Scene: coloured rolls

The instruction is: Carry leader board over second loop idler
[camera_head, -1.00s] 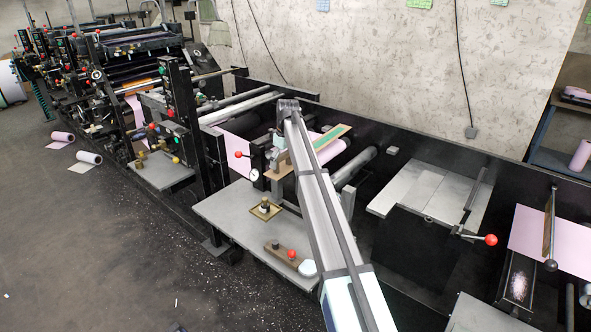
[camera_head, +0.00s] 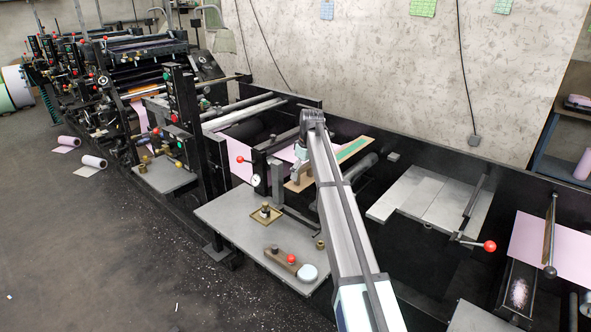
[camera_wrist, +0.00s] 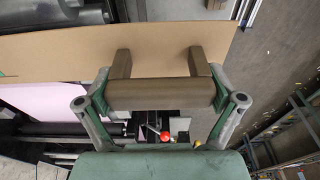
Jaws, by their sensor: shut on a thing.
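The leader board, a flat tan panel with a green strip, is in the head view (camera_head: 349,151). It is held above the machine, partly hidden by my arm. My gripper (camera_head: 303,165) is at its near left end. In the wrist view, my gripper (camera_wrist: 160,98) is shut on the brown bar handle (camera_wrist: 160,93) of the tan board (camera_wrist: 60,55). A grey roller (camera_head: 362,168), possibly a loop idler, lies just right of and below the board. I cannot tell which idler is the second one.
A pink web (camera_head: 238,155) runs left of the board. A red-knobbed lever (camera_head: 240,159) and a round gauge (camera_head: 256,180) stand close to my gripper. A grey bench (camera_head: 235,215) holds small parts in front. A flat grey plate (camera_head: 425,200) lies at the right.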

